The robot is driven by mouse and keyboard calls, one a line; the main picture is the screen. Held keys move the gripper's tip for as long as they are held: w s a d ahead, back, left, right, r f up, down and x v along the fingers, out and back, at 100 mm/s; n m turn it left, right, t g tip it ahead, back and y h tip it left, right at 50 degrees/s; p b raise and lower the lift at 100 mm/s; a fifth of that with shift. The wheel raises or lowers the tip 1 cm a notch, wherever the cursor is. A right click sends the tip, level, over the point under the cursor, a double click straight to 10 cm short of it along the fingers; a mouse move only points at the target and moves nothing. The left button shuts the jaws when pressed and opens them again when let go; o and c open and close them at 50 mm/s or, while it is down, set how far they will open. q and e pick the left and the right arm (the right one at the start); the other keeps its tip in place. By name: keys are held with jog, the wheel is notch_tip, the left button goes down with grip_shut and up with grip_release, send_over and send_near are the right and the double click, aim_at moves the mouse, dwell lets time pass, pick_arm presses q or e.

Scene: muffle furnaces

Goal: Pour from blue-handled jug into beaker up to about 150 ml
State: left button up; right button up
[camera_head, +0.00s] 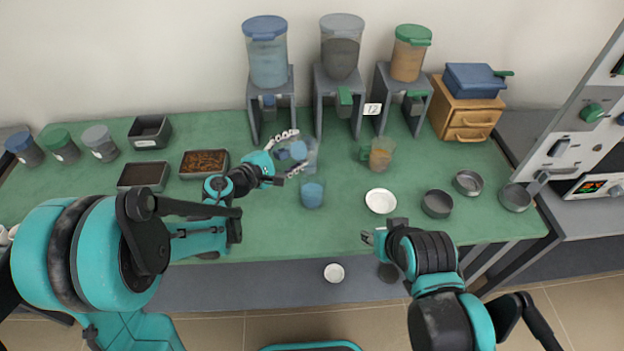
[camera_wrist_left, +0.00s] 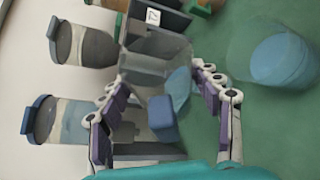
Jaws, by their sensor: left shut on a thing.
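My left gripper (camera_head: 284,152) is shut on the clear jug (camera_head: 310,160) by its blue handle (camera_wrist_left: 161,118), above the green table. A little blue material (camera_wrist_left: 178,88) shows inside the jug. How far the jug tilts is hard to tell. The clear beaker (camera_head: 312,195) stands on the table just in front of the jug, with blue contents in it. It also shows at the right of the left wrist view (camera_wrist_left: 272,58); no volume marks are readable. My right gripper (camera_head: 369,237) is low over the table's front edge, and its jaw opening cannot be made out.
Three dispensers on grey stands, one blue-lidded (camera_head: 268,55), line the back. A green-handled jug (camera_head: 381,155) and a white dish (camera_head: 380,201) stand right of the beaker. Lidded jars and trays (camera_head: 204,163) are at left. Metal bowls (camera_head: 437,204) are at right.

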pick_arm(q)
jog(key=shift+w+a+r+n+g+p, duration=0.1)
jog(key=shift+w+r+n+g+p, duration=0.25)
jog(key=shift+r+n+p, duration=0.3)
jog(key=shift+f+n, duration=0.2)
jog(key=shift+n, duration=0.05)
jog(key=shift+a+r+n+g+p, duration=0.1)
jog(key=shift+r+n+g+p, duration=0.25)
jog(key=shift+n+g, duration=0.25)
jog(key=shift+w+n+g, duration=0.1)
jog(key=shift+n+g, duration=0.15)
jog(key=shift+n, duration=0.25)
jog(key=shift+f+n, duration=0.1)
jog(key=shift+n, duration=0.2)
jog(key=shift+g, duration=0.3)
jog(key=shift+f+n+g+h, duration=0.2)
jog(key=shift+n+g+h, duration=0.3)
jog(key=shift+n, duration=0.5)
jog(key=shift+s+f+n+g, duration=0.1)
jog(key=shift+s+n+g, duration=0.1)
jog(key=shift+n+g, duration=0.15)
